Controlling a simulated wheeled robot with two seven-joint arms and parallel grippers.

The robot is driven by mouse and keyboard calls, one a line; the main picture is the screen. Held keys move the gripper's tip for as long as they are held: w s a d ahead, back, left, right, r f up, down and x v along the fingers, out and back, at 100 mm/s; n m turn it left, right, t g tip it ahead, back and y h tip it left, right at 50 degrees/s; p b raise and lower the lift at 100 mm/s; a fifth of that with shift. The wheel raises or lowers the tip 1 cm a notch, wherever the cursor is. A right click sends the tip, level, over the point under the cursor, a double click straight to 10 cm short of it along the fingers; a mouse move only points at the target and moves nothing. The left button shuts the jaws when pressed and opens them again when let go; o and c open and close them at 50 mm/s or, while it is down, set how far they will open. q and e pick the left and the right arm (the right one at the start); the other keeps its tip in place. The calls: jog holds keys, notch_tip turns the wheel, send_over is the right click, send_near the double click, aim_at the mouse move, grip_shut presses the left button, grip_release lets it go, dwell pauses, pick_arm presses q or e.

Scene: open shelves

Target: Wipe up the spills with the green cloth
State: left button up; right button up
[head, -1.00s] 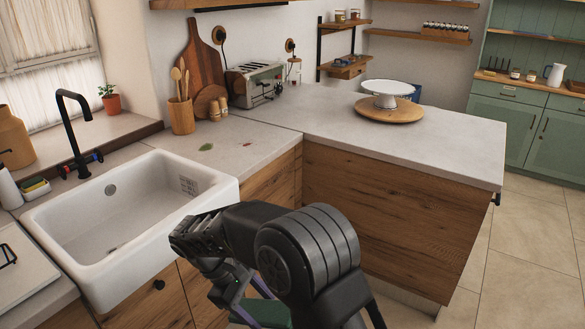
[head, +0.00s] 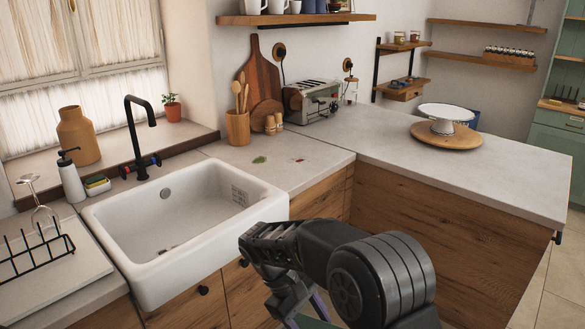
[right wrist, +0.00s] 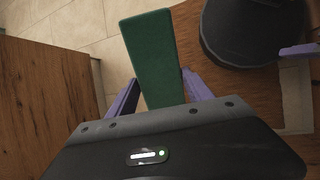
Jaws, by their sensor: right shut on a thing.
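My right gripper (right wrist: 160,95) is shut on the green cloth (right wrist: 150,50), a flat dark green strip between its purple fingers in the right wrist view. In the head view my right arm is in front of the counter's cabinets, below the counter top, and only a sliver of the cloth (head: 314,323) shows at the bottom edge. The cloth is apart from both spills. My left gripper is not in view.
A white sink (head: 185,265) with a black tap (head: 139,135) is left of the spills. Behind them stand a utensil pot (head: 238,128), cutting boards (head: 262,75) and a toaster (head: 312,100). A cake stand (head: 444,118) on a wooden board is at right. The counter around the spills is clear.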

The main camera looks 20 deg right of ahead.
notch_tip(320, 180, down, 11)
jog(key=w+m+g+y, duration=0.1)
jog(key=m+y, duration=0.1)
jog(key=m, duration=0.3)
jog(key=shift+f+m+g, duration=0.2)
jog(key=shift+m+g, duration=0.1)
jog(key=shift+g, duration=0.1)
